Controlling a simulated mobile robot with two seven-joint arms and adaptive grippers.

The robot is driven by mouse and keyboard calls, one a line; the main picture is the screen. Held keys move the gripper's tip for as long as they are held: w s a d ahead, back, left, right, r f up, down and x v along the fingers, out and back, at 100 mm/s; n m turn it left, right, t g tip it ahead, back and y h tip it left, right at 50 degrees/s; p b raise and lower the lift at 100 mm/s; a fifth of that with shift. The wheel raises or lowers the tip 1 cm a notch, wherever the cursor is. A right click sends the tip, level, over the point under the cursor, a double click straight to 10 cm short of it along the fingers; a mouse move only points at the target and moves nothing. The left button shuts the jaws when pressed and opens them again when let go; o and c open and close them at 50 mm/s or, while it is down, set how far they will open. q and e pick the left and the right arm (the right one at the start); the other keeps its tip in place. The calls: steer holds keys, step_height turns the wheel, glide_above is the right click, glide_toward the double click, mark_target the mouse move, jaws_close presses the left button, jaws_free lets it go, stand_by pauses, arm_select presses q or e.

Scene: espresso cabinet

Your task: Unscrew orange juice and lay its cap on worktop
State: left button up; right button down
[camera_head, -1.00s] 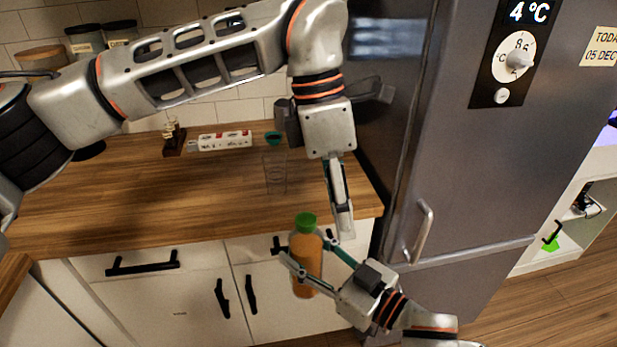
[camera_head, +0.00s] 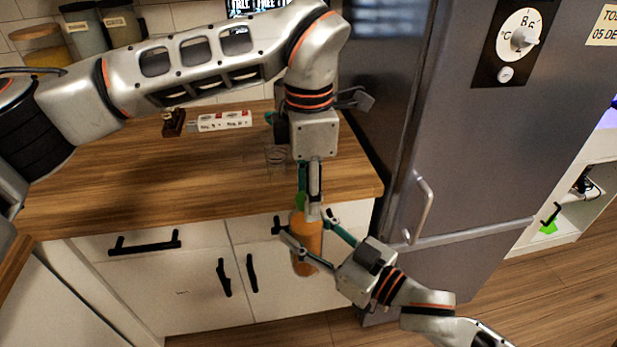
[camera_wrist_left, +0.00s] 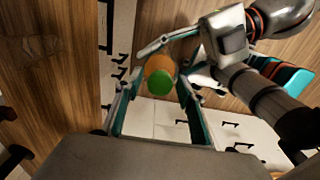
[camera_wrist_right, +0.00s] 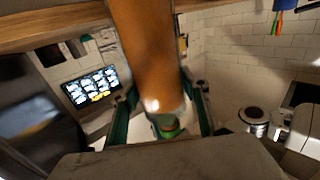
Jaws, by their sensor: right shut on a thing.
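The orange juice bottle (camera_head: 306,245) has an orange body and a green cap (camera_head: 300,202). It is held slightly tilted in front of the worktop (camera_head: 200,185). My right gripper (camera_head: 306,245) is shut on the bottle's body; the body also fills the middle of the right wrist view (camera_wrist_right: 148,55). My left gripper (camera_head: 309,208) points down from above at the cap, with its fingers partly covering it. In the left wrist view its fingers are spread apart, and the green cap (camera_wrist_left: 160,82) shows between them. Contact with the cap cannot be told.
A clear glass (camera_head: 276,157) stands on the worktop near the left wrist. A white carton (camera_head: 224,121) lies farther back, beside a small dark wooden item (camera_head: 173,122). The fridge (camera_head: 460,150) stands to the right. The front left of the worktop is clear.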

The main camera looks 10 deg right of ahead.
arm_select(q)
steer(key=shift+f, duration=0.25)
jaws_close()
steer(key=n, duration=0.4)
steer(key=shift+w+r+n, duration=0.1)
steer(key=shift+n, duration=0.3)
steer(key=n, duration=0.4)
steer(key=shift+n, duration=0.3)
steer(key=shift+o, duration=0.3)
jaws_free()
